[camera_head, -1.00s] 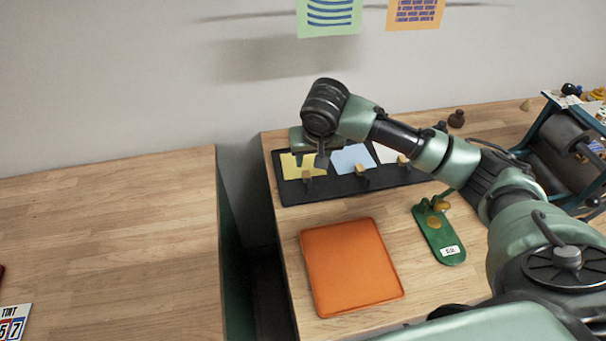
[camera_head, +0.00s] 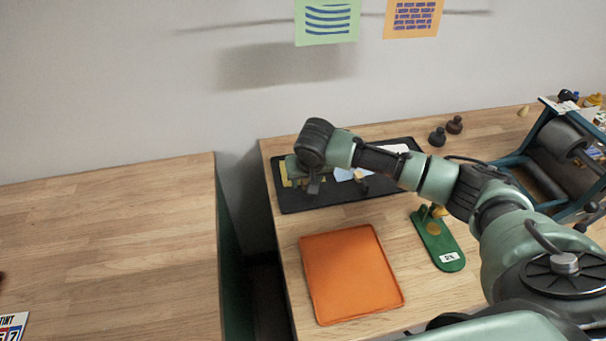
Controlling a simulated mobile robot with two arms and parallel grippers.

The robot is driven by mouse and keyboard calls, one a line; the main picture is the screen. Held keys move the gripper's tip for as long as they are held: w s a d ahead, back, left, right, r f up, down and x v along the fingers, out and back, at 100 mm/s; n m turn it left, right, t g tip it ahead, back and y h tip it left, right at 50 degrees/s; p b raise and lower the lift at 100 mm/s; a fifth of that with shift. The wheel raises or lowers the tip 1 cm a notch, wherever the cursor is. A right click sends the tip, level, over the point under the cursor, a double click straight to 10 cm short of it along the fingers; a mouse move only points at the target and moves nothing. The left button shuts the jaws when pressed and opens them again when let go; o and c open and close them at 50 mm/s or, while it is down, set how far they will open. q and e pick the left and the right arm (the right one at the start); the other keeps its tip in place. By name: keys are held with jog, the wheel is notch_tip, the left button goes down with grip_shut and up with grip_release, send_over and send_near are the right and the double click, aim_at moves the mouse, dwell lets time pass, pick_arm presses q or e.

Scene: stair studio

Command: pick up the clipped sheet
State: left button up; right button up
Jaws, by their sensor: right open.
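My right gripper (camera_head: 313,184) is open and hangs low over the left part of a black tray (camera_head: 310,203). It largely hides a yellow sheet (camera_head: 285,175), of which only a left strip shows, and that sheet's clip is hidden. I cannot tell whether the gripper touches it. A pale blue sheet (camera_head: 343,174) with a small wooden clip (camera_head: 361,176) lies just right of the gripper, partly behind my arm. A white sheet (camera_head: 396,148) shows a little above the arm. My left gripper is out of view.
An orange tray (camera_head: 350,272) lies in front of the black one. A green board (camera_head: 438,242) lies right of it. A roller press (camera_head: 560,145) stands at the right. A gap separates the left table (camera_head: 110,250). Green (camera_head: 327,20) and orange (camera_head: 412,18) sheets hang on the wall.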

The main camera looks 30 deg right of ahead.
grip_shut()
jog(key=shift+r, duration=0.1)
